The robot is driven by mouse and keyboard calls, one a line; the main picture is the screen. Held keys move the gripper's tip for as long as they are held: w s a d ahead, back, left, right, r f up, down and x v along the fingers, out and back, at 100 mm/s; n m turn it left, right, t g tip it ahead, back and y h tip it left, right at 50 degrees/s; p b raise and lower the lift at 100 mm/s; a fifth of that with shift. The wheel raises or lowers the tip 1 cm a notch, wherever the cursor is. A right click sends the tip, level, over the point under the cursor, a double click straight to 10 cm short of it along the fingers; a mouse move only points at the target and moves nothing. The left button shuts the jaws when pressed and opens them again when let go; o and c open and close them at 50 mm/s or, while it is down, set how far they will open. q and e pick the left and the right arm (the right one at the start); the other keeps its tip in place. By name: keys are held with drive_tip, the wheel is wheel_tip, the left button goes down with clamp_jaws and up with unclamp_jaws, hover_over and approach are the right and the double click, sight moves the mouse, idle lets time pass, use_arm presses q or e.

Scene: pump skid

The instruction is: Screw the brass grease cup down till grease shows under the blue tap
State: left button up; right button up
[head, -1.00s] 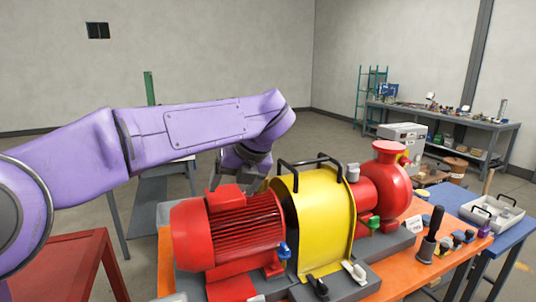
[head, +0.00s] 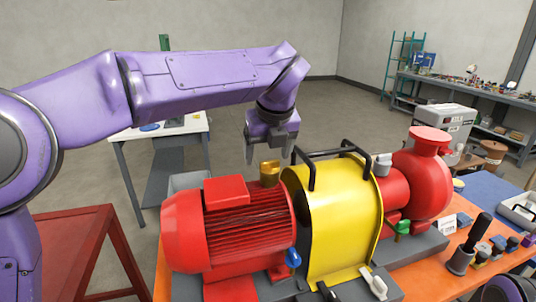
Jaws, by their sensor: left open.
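The brass grease cup (head: 269,174) stands upright on top of the red motor (head: 230,235), at its right end beside the yellow guard (head: 340,225). The blue tap (head: 293,259) sits low on the near side of the motor, below the cup. I cannot make out any grease under it. My left gripper (head: 270,155) points down just above or behind the brass cup. Its two fingers are apart, with nothing seen between them. They look clear of the cup, but the exact depth gap is hard to tell. My right gripper is not in view.
A black handle (head: 333,154) tops the yellow guard, close to my left gripper's right. The red pump (head: 420,180) and a green tap (head: 402,228) are further right. An orange bench (head: 452,270) carries the skid. A red table (head: 75,250) stands at left.

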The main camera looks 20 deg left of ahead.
sight(269, 161)
use_arm(q)
drive_tip(key=w+f, duration=0.3)
drive_tip(key=w, duration=0.1)
drive_tip(key=shift+w+a+f, duration=0.1)
drive_tip(key=shift+w+f, duration=0.05)
drive_tip(key=shift+f, duration=0.2)
drive_tip(key=shift+s+r, duration=0.4)
drive_tip(key=shift+s, duration=0.35)
drive_tip(key=c, duration=1)
drive_tip(key=shift+c, duration=0.2)
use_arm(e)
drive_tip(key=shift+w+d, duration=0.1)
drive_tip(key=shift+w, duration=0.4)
use_arm(q)
drive_tip(key=shift+m, duration=0.3)
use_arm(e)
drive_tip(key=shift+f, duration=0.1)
